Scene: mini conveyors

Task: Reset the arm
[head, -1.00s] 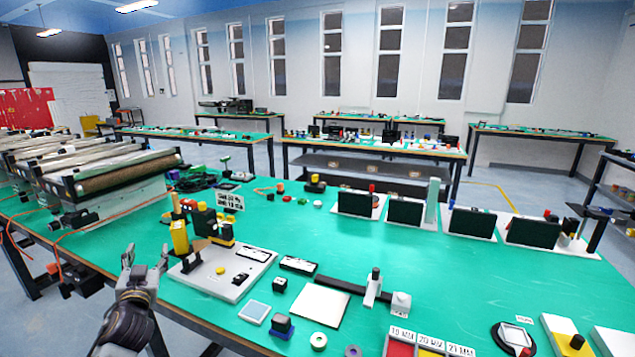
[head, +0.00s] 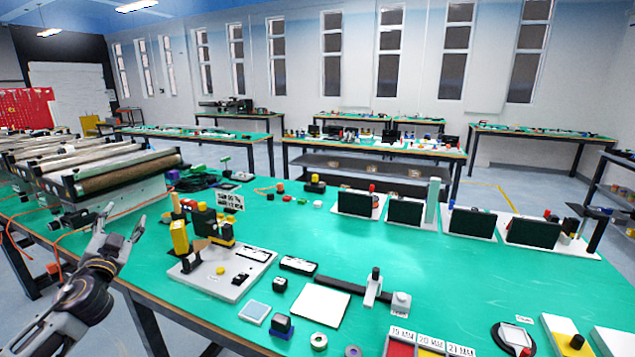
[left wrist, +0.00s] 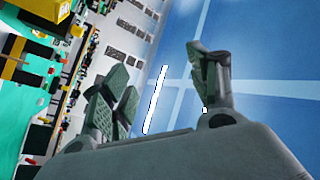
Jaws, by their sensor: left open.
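My left gripper (head: 122,231) is open and empty at the left of the head view, above the table's front left edge. Its dark arm comes in from the bottom left. In the left wrist view, the two fingers of my left gripper (left wrist: 165,85) stand wide apart with nothing between them. The yellow and black device on a white base plate (head: 203,283) stands to the right of the gripper, apart from it. My right gripper does not show in the head view.
The green table (head: 405,270) carries small parts, dark panels (head: 354,203) and labelled bins (head: 402,343). Mini conveyors (head: 110,175) stand at the left, behind the gripper, with an orange cable (head: 30,243) near the table edge. Open floor lies at the lower left.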

